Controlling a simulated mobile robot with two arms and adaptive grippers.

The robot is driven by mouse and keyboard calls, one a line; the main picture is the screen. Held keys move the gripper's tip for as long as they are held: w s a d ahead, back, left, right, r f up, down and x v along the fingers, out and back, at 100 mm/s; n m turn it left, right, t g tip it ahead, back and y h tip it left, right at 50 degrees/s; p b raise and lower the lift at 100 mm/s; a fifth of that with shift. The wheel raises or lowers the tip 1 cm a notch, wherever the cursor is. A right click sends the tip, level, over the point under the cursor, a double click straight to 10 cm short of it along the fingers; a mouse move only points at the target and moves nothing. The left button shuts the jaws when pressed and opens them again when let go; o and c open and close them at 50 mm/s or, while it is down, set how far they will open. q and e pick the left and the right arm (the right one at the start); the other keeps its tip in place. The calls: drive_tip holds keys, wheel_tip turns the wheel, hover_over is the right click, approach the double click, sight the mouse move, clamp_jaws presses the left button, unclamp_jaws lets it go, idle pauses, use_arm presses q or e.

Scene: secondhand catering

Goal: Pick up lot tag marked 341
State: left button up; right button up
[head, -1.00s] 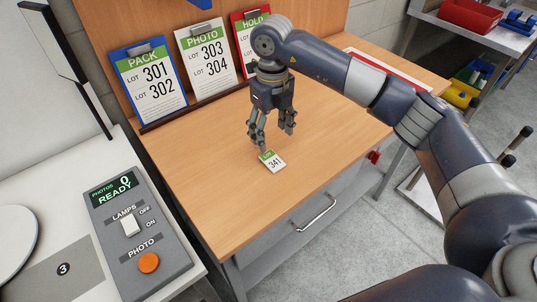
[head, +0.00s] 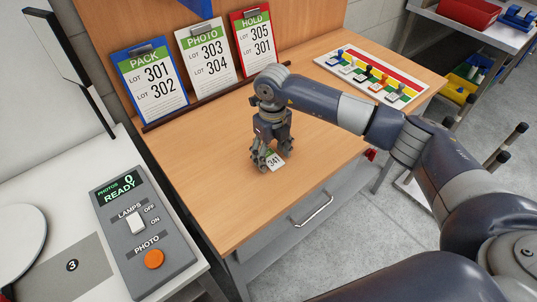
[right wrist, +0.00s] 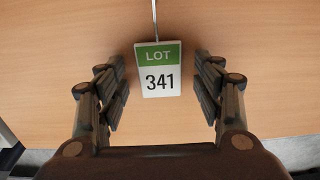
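The lot tag marked 341 (head: 275,160) lies on the wooden table (head: 215,205), white with a green "LOT" band. In the right wrist view the tag (right wrist: 160,72) lies between my right gripper's fingers, with a gap on both sides and a thin string or wire running up from its top. My right gripper (head: 268,162) points down over the tag, low near the tabletop, and partly hides it in the head view. In the right wrist view my right gripper (right wrist: 162,95) is open and empty. My left gripper is not in view.
Clipboards marked PACK (head: 150,85), PHOTO (head: 207,55) and HOLD (head: 257,40) lean at the table's back. A colour-striped board (head: 372,78) with several small items sits at the back right. A control box (head: 143,232) is at left. The table's front left is clear.

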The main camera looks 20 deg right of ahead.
drive_tip(key=c, duration=0.8)
drive_tip(key=shift+r, duration=0.1)
drive_tip(key=shift+c, duration=0.2)
